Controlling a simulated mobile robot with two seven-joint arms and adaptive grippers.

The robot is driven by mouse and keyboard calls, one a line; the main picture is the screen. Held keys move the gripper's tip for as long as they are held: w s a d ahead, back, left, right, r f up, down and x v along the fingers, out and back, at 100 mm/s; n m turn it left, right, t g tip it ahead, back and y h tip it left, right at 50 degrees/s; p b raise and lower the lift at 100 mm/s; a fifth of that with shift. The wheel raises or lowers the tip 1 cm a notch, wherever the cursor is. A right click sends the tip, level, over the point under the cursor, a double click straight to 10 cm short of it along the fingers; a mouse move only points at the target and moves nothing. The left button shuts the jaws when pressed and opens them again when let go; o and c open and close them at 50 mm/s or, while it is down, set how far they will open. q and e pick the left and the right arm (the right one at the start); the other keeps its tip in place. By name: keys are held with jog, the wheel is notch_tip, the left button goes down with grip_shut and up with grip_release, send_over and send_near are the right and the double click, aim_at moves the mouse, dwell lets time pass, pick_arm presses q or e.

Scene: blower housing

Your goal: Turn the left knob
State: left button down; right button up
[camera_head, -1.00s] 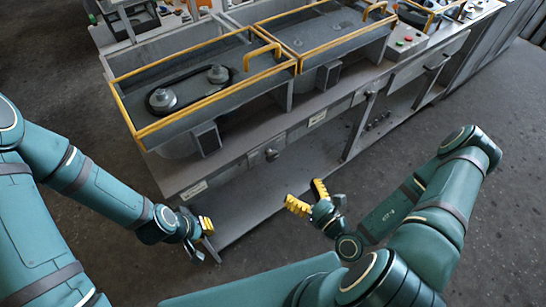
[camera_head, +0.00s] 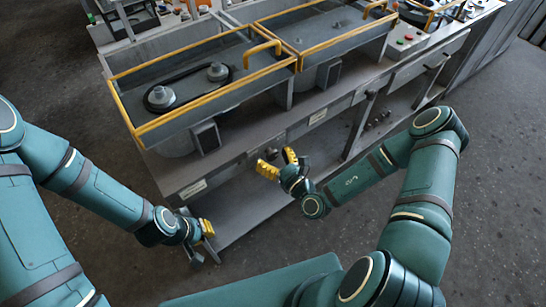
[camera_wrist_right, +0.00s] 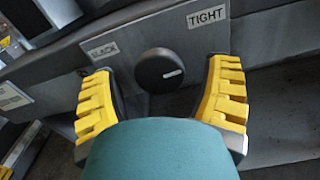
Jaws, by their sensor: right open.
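The dark round knob (camera_wrist_right: 157,68) shows in the right wrist view on a grey plate, with a short pale mark on its right part. A "SLACK" label (camera_wrist_right: 103,50) is at its upper left and a "TIGHT" label (camera_wrist_right: 206,16) at its upper right. My right gripper (camera_head: 278,163) is open. In the right wrist view its yellow fingers (camera_wrist_right: 163,97) stand on either side of the knob, with gaps to it. In the head view this gripper hides most of the knob. My left gripper (camera_head: 208,228) is low near the bench's left end, away from the knob; its jaw gap is unclear.
The grey bench (camera_head: 225,163) carries yellow-railed trays; the left one holds a black belt (camera_head: 188,90) around two pulleys. A lower shelf (camera_head: 238,209) runs beneath the bench front. A support leg (camera_head: 358,128) stands right of my right gripper.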

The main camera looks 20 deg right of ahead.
jog(key=shift+w, duration=0.1)
jog(key=c, duration=1.2)
pick_arm(q)
jog(key=shift+r, duration=0.2)
pick_arm(e)
jog(key=shift+r, duration=0.1)
